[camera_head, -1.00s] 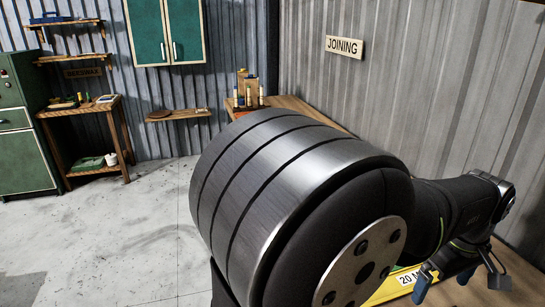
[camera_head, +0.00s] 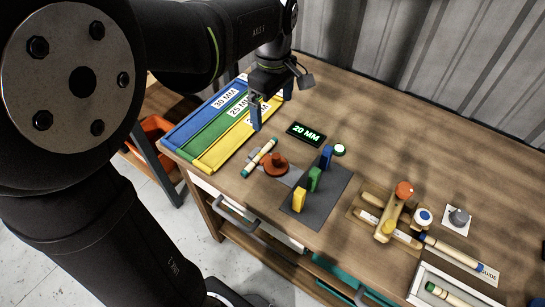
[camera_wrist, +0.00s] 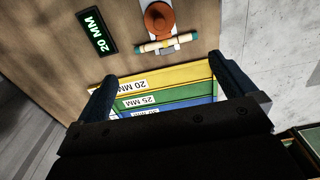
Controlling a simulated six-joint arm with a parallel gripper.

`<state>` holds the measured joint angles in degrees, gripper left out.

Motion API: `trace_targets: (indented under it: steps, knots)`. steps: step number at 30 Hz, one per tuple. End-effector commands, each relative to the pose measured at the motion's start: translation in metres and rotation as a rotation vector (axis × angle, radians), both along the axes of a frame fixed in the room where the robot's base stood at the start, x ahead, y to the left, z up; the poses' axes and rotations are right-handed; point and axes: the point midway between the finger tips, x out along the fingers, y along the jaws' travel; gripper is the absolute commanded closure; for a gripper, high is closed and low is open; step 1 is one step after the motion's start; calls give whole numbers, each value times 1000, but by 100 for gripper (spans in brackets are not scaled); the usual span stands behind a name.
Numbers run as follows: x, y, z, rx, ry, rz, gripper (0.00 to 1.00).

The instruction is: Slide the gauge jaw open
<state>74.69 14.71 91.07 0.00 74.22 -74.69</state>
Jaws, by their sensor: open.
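The gauge appears to be the grey metal piece with an orange-red knob (camera_head: 274,163) on the bench; the knob also shows in the wrist view (camera_wrist: 159,18). A short pale rod with green ends (camera_head: 260,157) lies beside the knob, across the grey piece in the wrist view (camera_wrist: 165,43). I cannot tell how far the jaw stands open. A black display (camera_head: 305,134) reads 20 MM. My gripper (camera_head: 272,102) is open and empty, above the coloured trays, apart from the knob. Its two dark fingers show in the wrist view (camera_wrist: 161,72).
Blue, green and yellow trays (camera_head: 222,120) lie at the bench's left end. A dark mat (camera_head: 322,200) bears yellow, green and blue blocks. A wooden fixture (camera_head: 388,220) with an orange knob stands right. Bare bench top lies behind the display.

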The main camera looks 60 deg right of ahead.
Motion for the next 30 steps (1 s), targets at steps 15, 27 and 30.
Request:
trace_targets:
  steps: [15, 27, 30]
  knots:
    - [-3, 0, 0, 0, 0, -271, 56]
    - [-11, 2, -2, -1, -1, -1030, 56]
    - [-12, 2, -2, 0, 0, -1125, 56]
